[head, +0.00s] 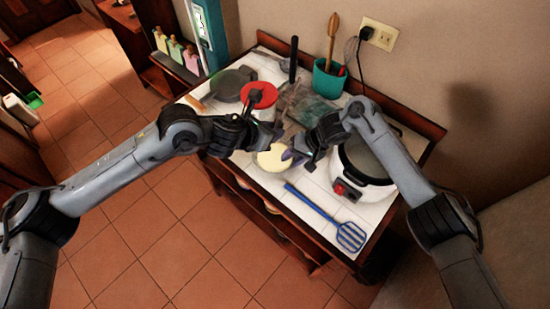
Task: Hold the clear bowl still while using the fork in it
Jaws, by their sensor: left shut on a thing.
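The bowl (272,158), with pale yellow contents, sits on the white tiled top of the cart near its front edge. Its clear wall is hard to make out at this size. My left gripper (268,134) is at the bowl's far side and is shut, apparently on its rim; its fingertips are partly hidden by its own body. My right gripper (299,156) is at the bowl's right side, low over the cart. A small purple piece (290,154) shows between it and the bowl; I cannot tell whether this is the fork. The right jaws are too small to read.
A white cooker (366,184) stands right of the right gripper. A blue slotted turner (330,219) lies in front. A red round item (260,93), a grey-green pan (233,83) and a teal utensil holder (328,80) stand behind. The cart's front edge is close to the bowl.

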